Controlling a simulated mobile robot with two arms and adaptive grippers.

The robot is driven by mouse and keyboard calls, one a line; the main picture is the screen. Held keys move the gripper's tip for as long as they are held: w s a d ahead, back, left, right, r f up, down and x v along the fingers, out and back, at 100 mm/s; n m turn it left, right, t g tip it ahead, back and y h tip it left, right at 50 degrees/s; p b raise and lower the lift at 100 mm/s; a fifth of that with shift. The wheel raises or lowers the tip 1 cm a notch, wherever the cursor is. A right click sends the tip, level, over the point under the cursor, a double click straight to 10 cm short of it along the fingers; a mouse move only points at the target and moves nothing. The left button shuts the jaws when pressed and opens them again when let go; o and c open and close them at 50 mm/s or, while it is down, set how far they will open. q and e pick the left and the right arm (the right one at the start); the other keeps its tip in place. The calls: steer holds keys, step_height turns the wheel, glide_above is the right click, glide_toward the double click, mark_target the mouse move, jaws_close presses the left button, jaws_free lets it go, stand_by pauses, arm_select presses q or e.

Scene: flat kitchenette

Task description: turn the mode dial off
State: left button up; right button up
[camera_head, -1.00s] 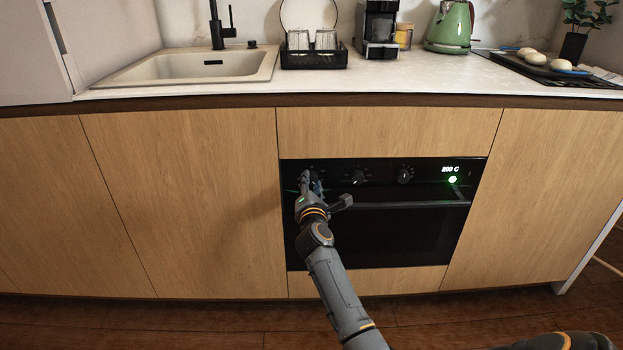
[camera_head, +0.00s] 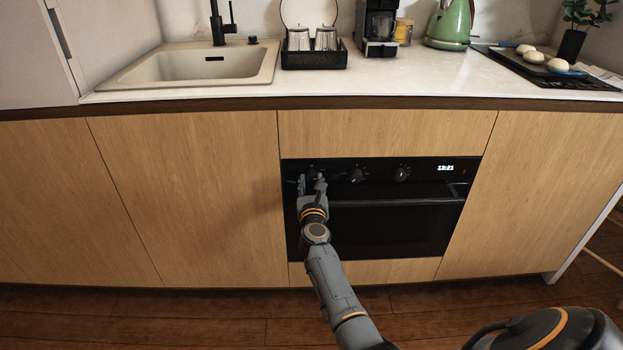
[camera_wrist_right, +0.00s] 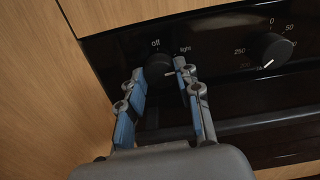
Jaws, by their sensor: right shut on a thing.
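The mode dial (camera_wrist_right: 156,62) is the black leftmost knob on the oven's control panel, with "off" printed above it and "light" to its upper right. Its pointer cannot be made out clearly. My right gripper (camera_wrist_right: 161,73) is shut on the dial, one blue-padded finger on each side. In the head view my right gripper (camera_head: 311,182) reaches the left end of the panel and partly hides the dial. The oven display (camera_head: 446,168) reads like a clock time, and no green light shows below it. My left gripper is not in view.
A middle knob (camera_head: 357,174) and a right knob (camera_head: 402,173) stand to the right on the panel. The oven handle (camera_head: 400,202) runs below them. The counter (camera_head: 400,82) overhangs above, with a sink (camera_head: 200,68) and a green kettle (camera_head: 449,24).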

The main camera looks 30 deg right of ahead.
steer(key=n+p, duration=0.2)
steer(key=n, duration=0.4)
steer(key=shift+n, duration=0.3)
steer(key=n+p, duration=0.3)
steer(key=n, duration=0.3)
steer(key=shift+n, duration=0.4)
arm_select(q)
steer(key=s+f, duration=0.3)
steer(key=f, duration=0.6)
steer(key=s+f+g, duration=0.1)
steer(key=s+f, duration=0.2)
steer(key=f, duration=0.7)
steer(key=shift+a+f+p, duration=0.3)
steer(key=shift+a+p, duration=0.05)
steer(key=shift+p, duration=0.05)
arm_select(e)
steer(key=shift+n, duration=1.2)
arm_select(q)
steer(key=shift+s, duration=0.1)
arm_select(e)
steer(key=o, duration=1.2)
steer(key=shift+c, duration=0.2)
